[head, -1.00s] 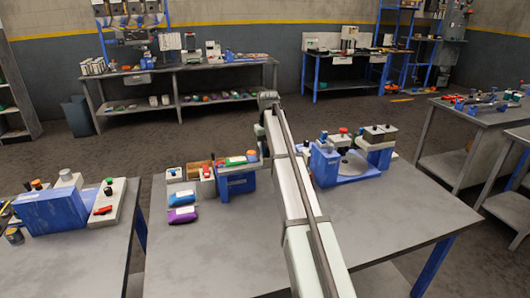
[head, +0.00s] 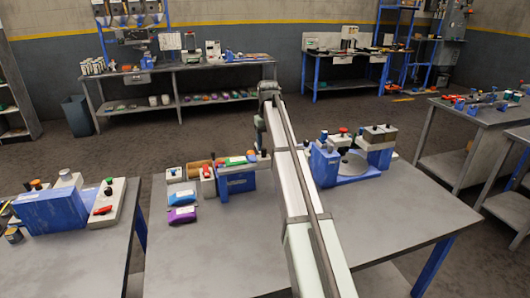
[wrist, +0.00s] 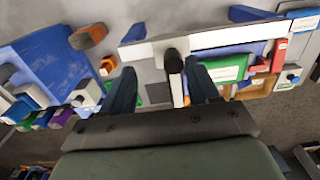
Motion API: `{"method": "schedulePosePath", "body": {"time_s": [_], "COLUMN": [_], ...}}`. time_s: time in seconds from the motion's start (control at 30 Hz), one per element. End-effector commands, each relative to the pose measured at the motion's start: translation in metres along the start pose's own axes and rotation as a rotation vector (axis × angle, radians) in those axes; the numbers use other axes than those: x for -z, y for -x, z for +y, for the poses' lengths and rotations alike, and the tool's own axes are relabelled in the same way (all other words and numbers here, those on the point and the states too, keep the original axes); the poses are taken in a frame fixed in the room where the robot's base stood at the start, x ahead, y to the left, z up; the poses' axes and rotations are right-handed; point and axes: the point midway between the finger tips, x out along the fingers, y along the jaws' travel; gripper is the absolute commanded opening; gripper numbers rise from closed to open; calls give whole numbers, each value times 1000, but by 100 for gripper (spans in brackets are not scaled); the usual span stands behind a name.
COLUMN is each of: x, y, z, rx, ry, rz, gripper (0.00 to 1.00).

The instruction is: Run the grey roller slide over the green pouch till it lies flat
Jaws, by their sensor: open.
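The green pouch (head: 236,161) with a white label lies on a blue station on the middle table. It also shows in the wrist view (wrist: 224,72), right of my gripper. My gripper (wrist: 162,70) is open, its two dark fingers apart and pointing toward the station. A black knob or handle (wrist: 173,61) shows between the fingers, not gripped. It sits by a pale crossbar (wrist: 220,38), which may be part of the grey roller slide; I cannot tell for sure.
A blue pouch (head: 182,197) and a purple pouch (head: 182,215) lie left of the station. A blue machine with a round grey plate (head: 353,165) stands right of my arm. The table's front area (head: 220,260) is bare.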

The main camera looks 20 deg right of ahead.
Motion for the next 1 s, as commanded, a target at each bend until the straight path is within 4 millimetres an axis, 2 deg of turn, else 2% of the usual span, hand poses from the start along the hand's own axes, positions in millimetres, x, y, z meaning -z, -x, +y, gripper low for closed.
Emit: {"method": "schedulePosePath", "body": {"time_s": [0.37, 0.8, 1.0], "x": [0, 1, 0], "y": [9, 39, 42], "z": [0, 0, 0], "rx": [0, 0, 0], "ry": [0, 0, 0], "rz": [0, 1, 0], "gripper": [60, 60, 60]}}
